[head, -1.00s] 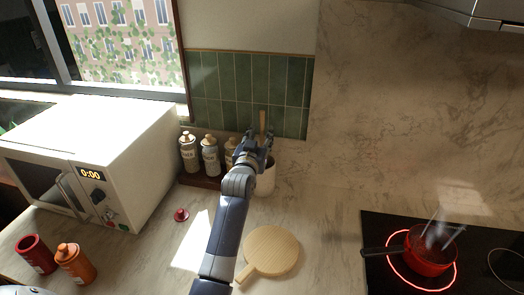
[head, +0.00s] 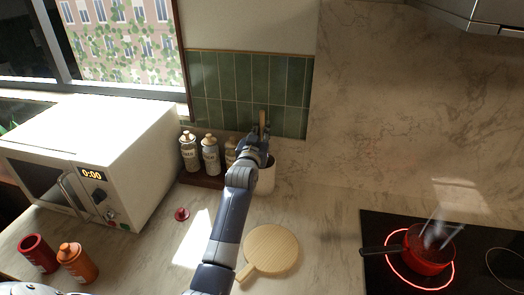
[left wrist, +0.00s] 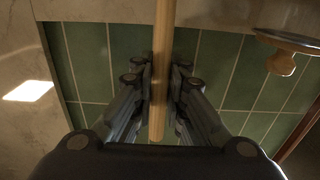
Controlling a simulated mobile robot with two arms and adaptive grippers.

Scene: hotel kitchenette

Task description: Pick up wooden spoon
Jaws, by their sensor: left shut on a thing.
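The wooden spoon (head: 263,119) stands upright at the white crock (head: 267,179) near the green tiles, its upper end showing above my gripper. My left gripper (head: 259,138) is at the spoon, above the crock, and hides much of the crock's mouth. In the left wrist view the spoon's wooden shaft (left wrist: 163,35) runs between the two fingers of my left gripper (left wrist: 159,88), which are shut on it. The spoon's lower part is hidden. My right gripper is not in view.
Several capped bottles (head: 210,157) stand close left of the crock. A round wooden board (head: 272,249) lies in front. A red pot (head: 430,252) steams on a glowing burner at right. A white microwave (head: 110,135) stands at left. The counter between board and hob is clear.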

